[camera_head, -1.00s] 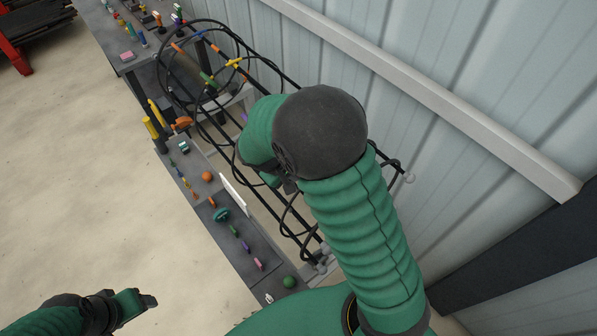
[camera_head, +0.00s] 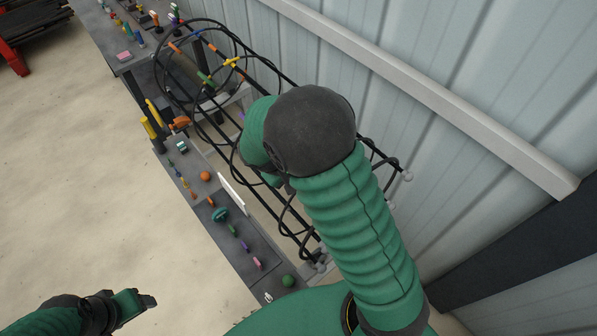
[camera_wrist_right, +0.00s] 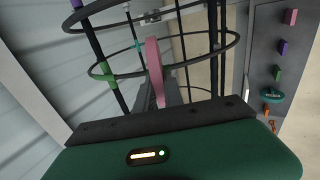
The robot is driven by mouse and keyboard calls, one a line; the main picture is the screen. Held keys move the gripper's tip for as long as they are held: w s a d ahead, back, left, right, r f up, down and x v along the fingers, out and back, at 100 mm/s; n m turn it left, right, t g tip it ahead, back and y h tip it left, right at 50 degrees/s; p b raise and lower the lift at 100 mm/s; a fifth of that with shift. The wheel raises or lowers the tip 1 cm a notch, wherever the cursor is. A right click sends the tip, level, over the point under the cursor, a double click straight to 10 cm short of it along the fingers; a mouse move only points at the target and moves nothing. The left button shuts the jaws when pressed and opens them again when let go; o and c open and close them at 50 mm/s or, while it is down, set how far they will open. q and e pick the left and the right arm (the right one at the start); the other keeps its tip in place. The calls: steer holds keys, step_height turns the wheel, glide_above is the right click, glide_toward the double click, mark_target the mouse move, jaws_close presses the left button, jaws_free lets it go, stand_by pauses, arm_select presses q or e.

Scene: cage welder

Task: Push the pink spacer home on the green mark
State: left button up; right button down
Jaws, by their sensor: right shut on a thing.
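In the right wrist view, my right gripper (camera_wrist_right: 160,97) is shut on the long pink spacer (camera_wrist_right: 154,64), which stands up out of the jaws. The spacer's upper part overlaps the near cage ring (camera_wrist_right: 205,68) in the picture; I cannot tell whether they touch. A green mark (camera_wrist_right: 108,74) is on a dark cage bar, left of the spacer and apart from it in the picture. In the head view, my right arm hides the held spacer and most of that gripper. My left gripper (camera_head: 143,302) is at the lower left, away from the cage; its jaw opening is unclear.
The wire cage (camera_head: 233,62) carries other coloured marks and runs along the corrugated wall (camera_head: 480,80). A grey bench (camera_head: 232,254) beside it holds several small coloured parts and a green ball (camera_head: 288,281). Open floor (camera_head: 70,180) lies to the left.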

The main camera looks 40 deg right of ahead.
steer(key=shift+d+f, duration=0.2)
steer(key=shift+f, duration=0.1)
steer(key=c, duration=1.4)
jaws_free()
steer(key=shift+o, duration=0.2)
steer(key=shift+r, duration=0.1)
steer(key=w+b+v, duration=0.1)
steer(key=v, duration=1.6)
steer(key=s+a+f+m+t+y+b, duration=0.1)
steer(key=s+a+f+t+y, duration=0.1)
steer(key=s+f+y, duration=0.4)
steer(key=s+f, duration=0.4)
steer(key=f, duration=0.3)
steer(key=shift+s+a+b, duration=0.25)
steer(key=shift+b, duration=0.05)
